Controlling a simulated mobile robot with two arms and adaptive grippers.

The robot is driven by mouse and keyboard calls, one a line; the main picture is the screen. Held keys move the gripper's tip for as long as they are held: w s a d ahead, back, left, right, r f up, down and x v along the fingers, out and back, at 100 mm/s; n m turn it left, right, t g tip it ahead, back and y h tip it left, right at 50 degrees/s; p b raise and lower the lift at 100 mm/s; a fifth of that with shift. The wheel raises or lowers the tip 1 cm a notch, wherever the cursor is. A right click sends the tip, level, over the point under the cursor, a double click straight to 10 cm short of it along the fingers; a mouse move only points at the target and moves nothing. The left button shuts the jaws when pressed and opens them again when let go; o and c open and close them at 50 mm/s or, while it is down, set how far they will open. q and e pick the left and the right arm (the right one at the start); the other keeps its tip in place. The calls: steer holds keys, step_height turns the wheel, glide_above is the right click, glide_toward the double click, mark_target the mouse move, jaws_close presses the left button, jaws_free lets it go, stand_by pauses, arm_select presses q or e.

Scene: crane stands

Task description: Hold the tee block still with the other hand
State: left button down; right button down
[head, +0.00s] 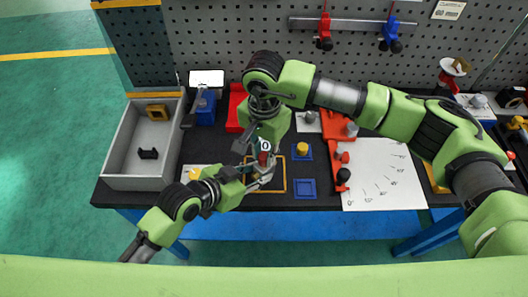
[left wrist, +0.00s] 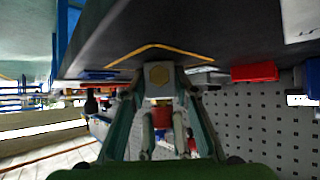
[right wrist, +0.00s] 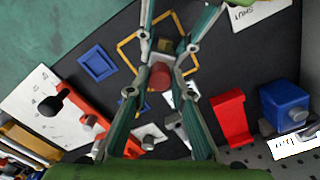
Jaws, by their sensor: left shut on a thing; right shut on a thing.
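The tee block (left wrist: 158,75) is a grey block with a round tan face. It sits low between the closed fingertips of my left gripper (left wrist: 160,79), near a yellow square outline (head: 283,190) on the table. In the right wrist view it shows as a small grey and olive block (right wrist: 165,46), partly hidden by fingers. A red cylindrical part (right wrist: 160,78) is right above the block; it also shows in the left wrist view (left wrist: 162,116). My right gripper (right wrist: 164,66) comes from above and is shut on the red part. In the head view both grippers mostly hide the block.
A grey tray (head: 115,160) stands at the left. A red holder (head: 236,108) and blue vise-like block (head: 205,108) stand behind. Blue square pads (head: 304,188) and an orange-red stand (head: 335,125) lie right of the grippers. A white angle sheet (head: 385,180) lies further right.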

steer(key=m, duration=0.5)
steer(key=shift+m, duration=0.3)
steer(key=shift+m, duration=0.5)
steer(key=m, duration=0.3)
steer(key=shift+m, duration=0.4)
steer(key=m, duration=0.3)
steer(key=shift+m, duration=1.1)
